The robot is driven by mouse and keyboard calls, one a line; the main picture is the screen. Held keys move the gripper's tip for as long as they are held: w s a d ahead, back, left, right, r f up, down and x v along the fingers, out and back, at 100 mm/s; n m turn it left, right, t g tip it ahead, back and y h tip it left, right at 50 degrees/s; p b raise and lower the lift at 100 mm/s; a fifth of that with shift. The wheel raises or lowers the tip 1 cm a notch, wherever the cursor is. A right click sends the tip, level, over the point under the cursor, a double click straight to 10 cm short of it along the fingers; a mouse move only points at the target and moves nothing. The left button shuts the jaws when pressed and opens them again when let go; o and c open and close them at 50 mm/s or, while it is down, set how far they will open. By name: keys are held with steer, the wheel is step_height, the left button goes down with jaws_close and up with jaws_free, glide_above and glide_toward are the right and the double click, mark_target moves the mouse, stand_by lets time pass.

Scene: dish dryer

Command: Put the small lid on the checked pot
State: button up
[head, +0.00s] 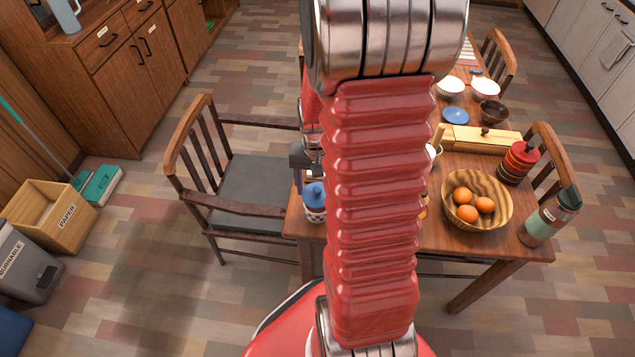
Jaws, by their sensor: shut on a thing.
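The checked pot (315,214) stands near the left front corner of the wooden table, partly hidden by my red arm. It is pale with a dark check pattern. A small blue lid (314,193) is at the pot's mouth. I cannot tell whether it rests on the rim or hangs just above it. My gripper (311,176) is right over the lid, mostly hidden behind my arm. Its grey part shows left of the arm. It appears shut on the lid's knob, though the fingertips are not clear.
Bowls stand farther back. A chair (247,178) is close to the table's left side.

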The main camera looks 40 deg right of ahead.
steer(key=shift+f, duration=1.3)
steer(key=shift+f, duration=0.1)
stand_by(1.4)
steer(key=o, duration=1.1)
steer(key=shift+o, duration=0.4)
steer(key=shift+o, duration=1.3)
steer(key=shift+r, duration=3.5)
steer(key=shift+c, duration=0.3)
